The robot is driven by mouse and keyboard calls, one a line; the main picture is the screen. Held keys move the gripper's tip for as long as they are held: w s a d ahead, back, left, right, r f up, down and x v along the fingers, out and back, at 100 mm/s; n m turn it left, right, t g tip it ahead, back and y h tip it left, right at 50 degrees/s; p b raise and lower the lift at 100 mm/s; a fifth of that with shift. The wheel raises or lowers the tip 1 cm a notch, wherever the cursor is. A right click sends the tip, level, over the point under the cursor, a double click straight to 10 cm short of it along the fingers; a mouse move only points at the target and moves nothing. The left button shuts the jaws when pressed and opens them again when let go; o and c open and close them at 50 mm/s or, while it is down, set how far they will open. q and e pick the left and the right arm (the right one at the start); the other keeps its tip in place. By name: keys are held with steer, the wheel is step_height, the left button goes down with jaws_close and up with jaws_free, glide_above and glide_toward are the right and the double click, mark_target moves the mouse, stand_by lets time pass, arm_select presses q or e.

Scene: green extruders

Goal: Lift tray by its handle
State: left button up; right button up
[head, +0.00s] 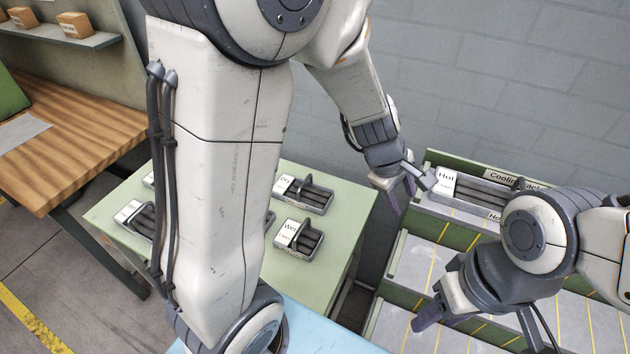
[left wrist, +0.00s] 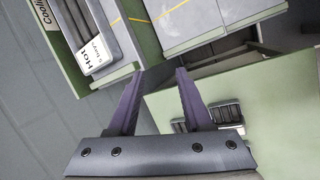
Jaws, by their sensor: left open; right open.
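A tray labelled "Hot" (head: 480,192) sits in the upper part of the green rack at the right; it also shows in the left wrist view (left wrist: 97,42). Its far-right end is partly hidden behind my right arm in the head view. My left gripper (head: 398,188) is open and empty, just left of this tray's labelled end. In the left wrist view my left gripper's purple fingers (left wrist: 158,85) are apart, with the tray up and left of them. My right gripper (head: 440,318) is open and low in front of the rack, with nothing seen in it.
A pale green table (head: 340,215) carries several handled trays, including one marked "Do" (head: 303,194) and one marked "We" (head: 298,240). My left arm hides part of it. Rack shelves (head: 415,262) with yellow lines look empty. A wooden bench (head: 80,135) stands at left.

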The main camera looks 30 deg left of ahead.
arm_select(q)
steer(key=w+a+f+n+t+y, duration=0.1)
steer(key=w+a+f+n+y, duration=0.1)
steer(key=w+a+f+n, duration=0.4)
steer(key=n+y, duration=0.4)
steer(key=n, duration=1.1)
glide_toward(305, 181)
steer(key=shift+n, duration=0.4)
steer(key=b+x, duration=0.1)
steer(key=x, duration=0.1)
steer(key=b+x, duration=0.2)
steer(key=shift+s+a+f, duration=0.15)
steer(key=shift+f, duration=0.2)
steer(key=b+x, duration=0.1)
steer(key=x, duration=0.5)
steer(key=shift+b, duration=0.4)
steer(key=shift+r, duration=0.1)
jaws_close()
